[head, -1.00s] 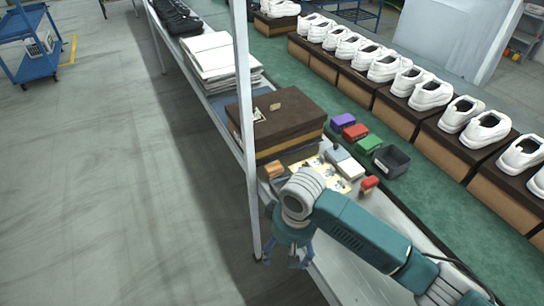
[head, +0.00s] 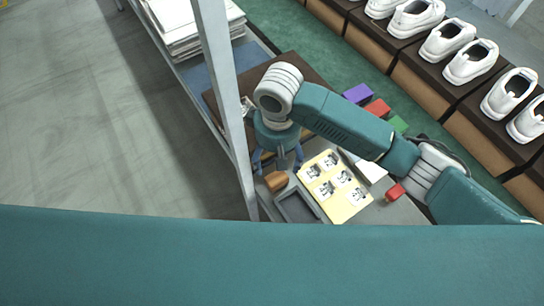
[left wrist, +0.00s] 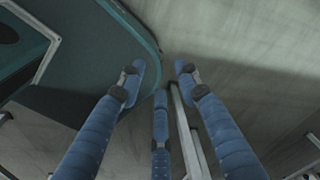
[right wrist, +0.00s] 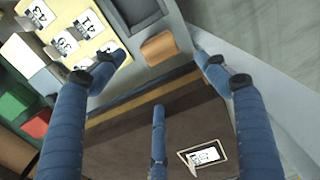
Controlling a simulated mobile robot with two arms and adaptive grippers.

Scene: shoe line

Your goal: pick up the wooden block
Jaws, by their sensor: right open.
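The wooden block (head: 276,181) is a small orange-brown piece on the grey table, beside the white post and the grey tray. It also shows in the right wrist view (right wrist: 158,47), just past my fingertips. My right gripper (head: 279,164) is open and empty, above the brown box's edge right next to the block. In the right wrist view my right gripper (right wrist: 160,66) has its fingers spread, with the block apart from them.
A white post (head: 226,100) stands close left of the block. The brown box (right wrist: 150,140) lies under my right gripper. A grey tray (head: 297,206), a yellow card sheet (head: 345,205) and a red piece (head: 394,192) lie nearby. Shoes (head: 470,60) line the back.

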